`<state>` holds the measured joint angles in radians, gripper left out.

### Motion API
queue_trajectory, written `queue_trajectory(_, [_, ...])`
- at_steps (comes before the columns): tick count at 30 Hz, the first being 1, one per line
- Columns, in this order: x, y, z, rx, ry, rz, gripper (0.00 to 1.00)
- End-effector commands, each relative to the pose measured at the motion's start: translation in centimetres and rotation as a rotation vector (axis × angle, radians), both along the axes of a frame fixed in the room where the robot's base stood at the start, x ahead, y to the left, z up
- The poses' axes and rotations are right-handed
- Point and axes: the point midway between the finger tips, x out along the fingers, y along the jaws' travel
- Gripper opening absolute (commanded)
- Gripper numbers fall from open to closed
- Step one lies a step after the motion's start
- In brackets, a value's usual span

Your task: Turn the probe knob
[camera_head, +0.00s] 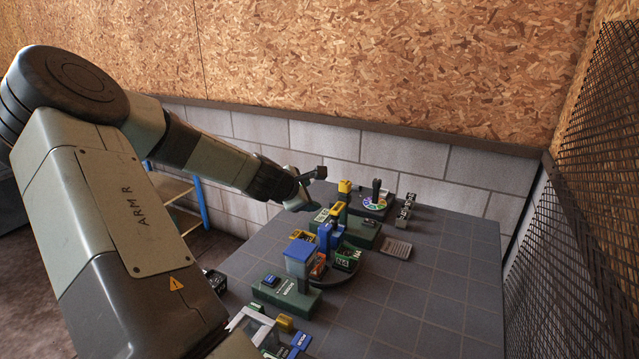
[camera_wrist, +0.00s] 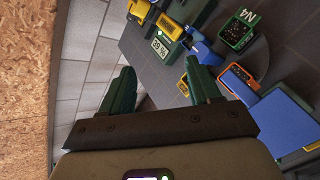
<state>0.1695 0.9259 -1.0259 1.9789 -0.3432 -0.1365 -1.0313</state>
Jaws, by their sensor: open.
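My gripper (camera_head: 308,190) hangs above the far left part of the table. Its two green fingers are wide apart and empty in the wrist view (camera_wrist: 158,80). Beyond them is a green box with a small lit display (camera_wrist: 162,46) and yellow parts (camera_wrist: 172,24) beside it. The display also shows in the head view (camera_head: 322,215), just below and right of my gripper. A round multicoloured dial with a dark upright post (camera_head: 376,188) stands farther right. I cannot tell which part is the probe knob. No finger visibly touches anything.
A dark turntable (camera_head: 345,277) carries coloured bins, including a green one marked N4 (camera_wrist: 240,30). A blue-topped container (camera_head: 300,256) and a green box (camera_head: 285,294) stand nearer. A grey pad (camera_head: 397,248) lies right. The table's right side (camera_head: 450,270) is clear; a block wall stands behind.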

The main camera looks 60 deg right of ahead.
Motion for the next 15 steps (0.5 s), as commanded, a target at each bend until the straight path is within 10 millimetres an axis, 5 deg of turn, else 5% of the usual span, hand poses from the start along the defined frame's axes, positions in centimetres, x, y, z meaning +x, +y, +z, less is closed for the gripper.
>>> queue_trajectory(6, [-2.3, -6.4, -0.8, -0.156, 0.421, 0.242, 0.62])
queue_trajectory(15, [-2.3, -9.2, -1.5, -0.216, 0.709, 0.438, 0.62])
